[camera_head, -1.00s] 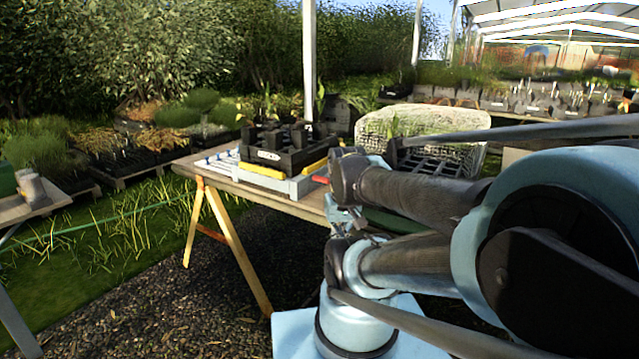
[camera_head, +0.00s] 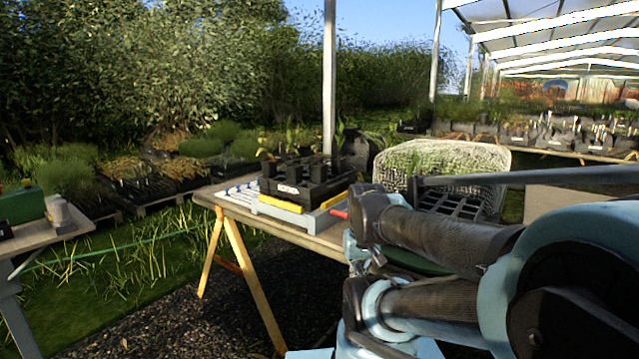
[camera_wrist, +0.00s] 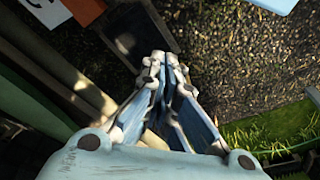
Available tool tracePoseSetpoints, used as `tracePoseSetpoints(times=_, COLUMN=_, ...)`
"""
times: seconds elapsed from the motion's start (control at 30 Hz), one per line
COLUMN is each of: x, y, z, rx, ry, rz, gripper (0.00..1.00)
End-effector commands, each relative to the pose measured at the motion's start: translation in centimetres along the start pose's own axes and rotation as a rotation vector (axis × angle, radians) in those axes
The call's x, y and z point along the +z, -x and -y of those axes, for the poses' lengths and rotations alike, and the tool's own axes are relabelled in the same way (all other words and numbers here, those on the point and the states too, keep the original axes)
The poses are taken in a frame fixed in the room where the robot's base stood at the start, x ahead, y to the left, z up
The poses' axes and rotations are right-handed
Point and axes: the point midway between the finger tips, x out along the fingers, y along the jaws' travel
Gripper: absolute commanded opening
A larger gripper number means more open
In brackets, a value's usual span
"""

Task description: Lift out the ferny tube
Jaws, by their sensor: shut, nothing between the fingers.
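A black crate (camera_head: 308,193) with several dark square tubes (camera_head: 293,171) stands on the wooden table in the head view. Thin green shoots rise among and behind the tubes. They are too small for me to tell which tube is ferny. My gripper (camera_wrist: 165,62) is in the wrist view with its fingers together and nothing between them. It hangs above gravel, well apart from the crate. In the head view my folded arm covers the right part of the table, and the fingertips cannot be made out.
The crate sits on a pale tray with yellow strips (camera_head: 281,205) on the trestle table (camera_head: 239,205). A wire-mesh bin (camera_head: 445,158) stands behind my arm. Another table (camera_head: 66,229) with a green box (camera_head: 20,205) is at the left. Grass and gravel lie between the tables.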

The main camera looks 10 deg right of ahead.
Motion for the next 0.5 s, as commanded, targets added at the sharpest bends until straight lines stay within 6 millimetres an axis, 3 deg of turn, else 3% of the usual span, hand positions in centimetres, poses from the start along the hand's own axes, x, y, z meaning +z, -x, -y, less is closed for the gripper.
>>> tracePoseSetpoints(times=0.33, x=0.0, y=0.0, z=0.0, rx=0.0, ry=0.0, rz=0.0, gripper=0.0)
tracePoseSetpoints(times=0.5, x=0.2, y=1.3, z=0.1, rx=-0.004, ry=0.011, rz=-0.013, gripper=0.36)
